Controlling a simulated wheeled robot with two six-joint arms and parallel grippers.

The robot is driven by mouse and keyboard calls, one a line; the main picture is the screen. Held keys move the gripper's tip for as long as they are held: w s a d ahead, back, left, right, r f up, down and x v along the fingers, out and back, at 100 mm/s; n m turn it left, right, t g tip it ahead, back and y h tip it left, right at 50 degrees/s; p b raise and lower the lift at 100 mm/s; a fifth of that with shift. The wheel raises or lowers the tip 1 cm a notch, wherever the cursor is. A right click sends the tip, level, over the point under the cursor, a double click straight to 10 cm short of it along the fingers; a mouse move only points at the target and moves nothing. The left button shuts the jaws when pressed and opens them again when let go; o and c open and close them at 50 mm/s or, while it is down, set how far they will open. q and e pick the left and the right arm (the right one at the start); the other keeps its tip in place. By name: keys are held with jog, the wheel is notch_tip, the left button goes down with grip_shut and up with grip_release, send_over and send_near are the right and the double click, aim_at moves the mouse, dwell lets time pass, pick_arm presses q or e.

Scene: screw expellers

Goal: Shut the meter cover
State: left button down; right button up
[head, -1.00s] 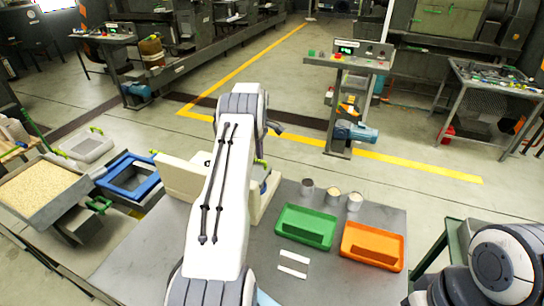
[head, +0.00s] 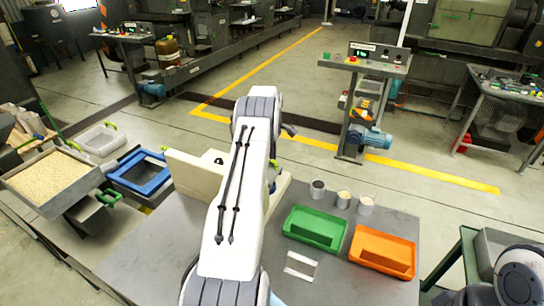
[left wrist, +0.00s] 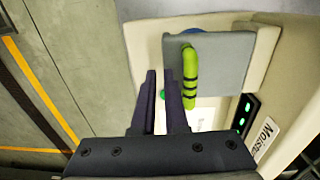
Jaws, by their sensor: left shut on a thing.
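The cream moisture meter stands on the grey bench; its cream panel (head: 192,176) shows left of my left arm in the head view. In the left wrist view its cream body (left wrist: 145,45) fills the upper right. The grey meter cover (left wrist: 235,65) with a green handle (left wrist: 190,65) lies in front of it. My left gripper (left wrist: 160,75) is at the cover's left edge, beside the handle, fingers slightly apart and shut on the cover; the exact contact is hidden. In the head view my arm hides this gripper.
A green tray (head: 315,239) and an orange tray (head: 383,265) lie on the bench (head: 150,240), right of my left arm. Three small cups (head: 343,199) stand behind them. A blue-framed tray (head: 140,174) and a bin of grain (head: 52,178) are at the left.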

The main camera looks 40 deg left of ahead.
pick_arm(q)
jog(key=shift+s+d+f, duration=0.15)
jog(key=shift+d+f, duration=0.1)
jog(key=shift+f, duration=0.4)
jog(key=shift+r, duration=0.2)
notch_tip(320, 180, up, 11)
jog(key=b, duration=0.2)
jog(key=shift+a+r, duration=0.15)
jog(key=shift+r, duration=0.05)
